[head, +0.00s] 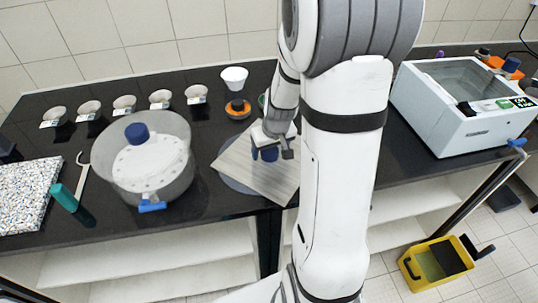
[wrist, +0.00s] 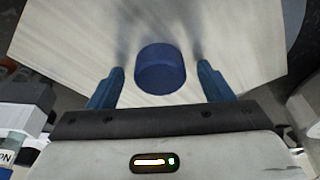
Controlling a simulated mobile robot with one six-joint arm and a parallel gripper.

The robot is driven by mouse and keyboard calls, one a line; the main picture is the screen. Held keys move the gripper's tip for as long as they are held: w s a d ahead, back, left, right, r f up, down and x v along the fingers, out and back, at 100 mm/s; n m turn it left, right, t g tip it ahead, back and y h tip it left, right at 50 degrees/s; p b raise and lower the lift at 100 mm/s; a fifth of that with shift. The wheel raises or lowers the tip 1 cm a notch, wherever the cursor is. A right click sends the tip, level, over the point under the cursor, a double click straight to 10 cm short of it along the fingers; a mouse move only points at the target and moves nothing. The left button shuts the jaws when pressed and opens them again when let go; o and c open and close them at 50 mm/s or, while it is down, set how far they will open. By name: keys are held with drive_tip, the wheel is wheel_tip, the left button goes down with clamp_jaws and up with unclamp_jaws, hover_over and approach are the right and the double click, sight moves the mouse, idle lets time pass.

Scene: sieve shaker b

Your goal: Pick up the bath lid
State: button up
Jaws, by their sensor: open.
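The bath lid (head: 238,160) is a pale, streaked square plate with a blue round knob. It lies on the dark bench, left of my arm, over a grey-blue round shape. My gripper (head: 268,150) is just above the lid, and the arm hides part of the lid's right side. In the wrist view the lid (wrist: 75,40) fills the upper part. Its blue knob (wrist: 160,69) stands between my two blue fingers, with a gap on each side. My gripper is open and empty. The water bath (head: 462,125), a white box with an open top, stands at the right.
A large clear round vessel (head: 178,185) with a blue knob stands left of the lid. A speckled slab (head: 25,195) lies far left. A yellow bucket (head: 436,262) is on the floor.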

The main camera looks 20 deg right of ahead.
drive_tip(key=shift+c, duration=0.5)
drive_tip(key=shift+r, duration=0.1)
drive_tip(key=c, duration=1.4)
